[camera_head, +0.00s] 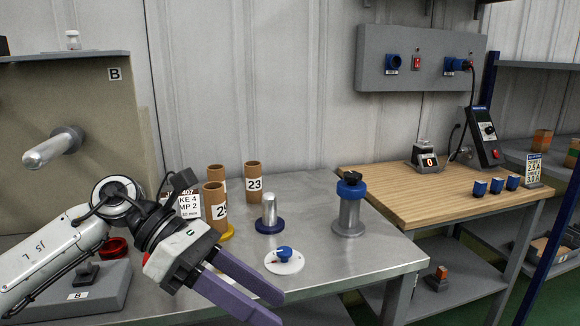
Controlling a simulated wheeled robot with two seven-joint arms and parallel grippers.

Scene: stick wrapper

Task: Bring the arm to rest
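My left arm (52,258) comes in from the left over the grey metal table. Its gripper (272,304) has two purple fingers that point down and to the right, near the table's front edge. The fingers stand apart and nothing shows between them. The gripper is in front of and below a white disc with a blue knob (284,254). My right arm and gripper are not in view.
Cardboard tubes (253,184), a metal peg on a blue base (269,214) and a grey post with a blue collar (349,207) stand on the grey table (393,262). A wooden bench (440,194) is at right. A panel with a metal rod (52,148) is at left.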

